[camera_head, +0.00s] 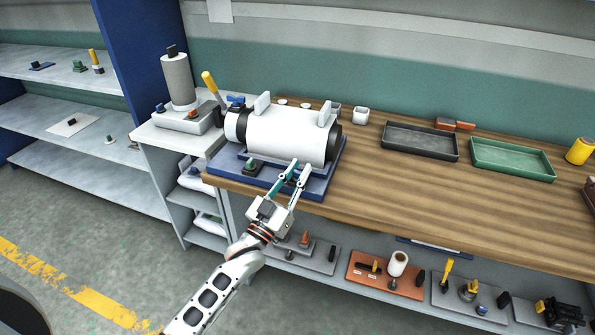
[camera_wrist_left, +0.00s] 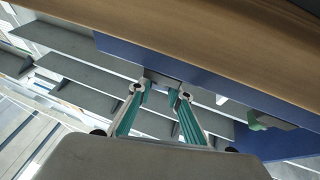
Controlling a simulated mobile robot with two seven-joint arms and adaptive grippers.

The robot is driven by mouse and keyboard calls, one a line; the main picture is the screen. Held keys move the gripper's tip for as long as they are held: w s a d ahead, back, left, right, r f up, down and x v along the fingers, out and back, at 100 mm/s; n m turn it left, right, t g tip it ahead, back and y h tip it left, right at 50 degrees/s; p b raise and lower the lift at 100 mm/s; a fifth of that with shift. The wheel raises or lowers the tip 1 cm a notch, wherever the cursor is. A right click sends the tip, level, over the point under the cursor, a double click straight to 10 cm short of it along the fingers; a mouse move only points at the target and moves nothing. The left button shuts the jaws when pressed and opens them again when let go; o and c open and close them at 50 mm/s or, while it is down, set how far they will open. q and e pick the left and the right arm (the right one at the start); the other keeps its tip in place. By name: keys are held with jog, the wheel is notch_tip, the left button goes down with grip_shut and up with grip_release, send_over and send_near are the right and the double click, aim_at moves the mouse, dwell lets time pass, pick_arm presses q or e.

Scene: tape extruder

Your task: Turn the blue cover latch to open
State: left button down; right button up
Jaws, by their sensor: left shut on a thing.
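The extruder is a white cylinder (camera_head: 285,138) with dark end bands, lying on a blue base (camera_head: 312,187) on the bench. My left gripper (camera_head: 296,167) reaches the base's front right part. Its green-padded fingers are shut on a small bluish part, mostly hidden by the fingers; it seems to be the blue cover latch. In the left wrist view the gripper (camera_wrist_left: 161,93) has its tips on either side of a blue-grey piece (camera_wrist_left: 162,78) against the blue base (camera_wrist_left: 215,83). How far the latch is turned cannot be told. My right gripper is not in view.
A green knob (camera_head: 251,165) sits on the base to the left of the fingers. Another blue handle (camera_head: 235,100) is at the cylinder's left end. A black tray (camera_head: 420,141) and a green tray (camera_head: 512,159) lie right. Shelves with parts are below; bench space between is clear.

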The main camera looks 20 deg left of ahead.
pick_arm(q)
jog(key=shift+n+t+y, duration=0.4)
jog(key=shift+n+y, duration=0.8)
jog(key=shift+y, duration=1.1)
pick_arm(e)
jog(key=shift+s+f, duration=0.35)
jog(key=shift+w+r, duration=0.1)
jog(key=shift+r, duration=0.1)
pick_arm(q)
jog(key=c, duration=1.8)
grip_release()
jog(key=shift+c, duration=0.2)
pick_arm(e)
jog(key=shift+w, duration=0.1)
pick_arm(q)
jog(key=v, duration=1.2)
jog(key=shift+s+d, duration=0.1)
jog(key=shift+d, duration=0.05)
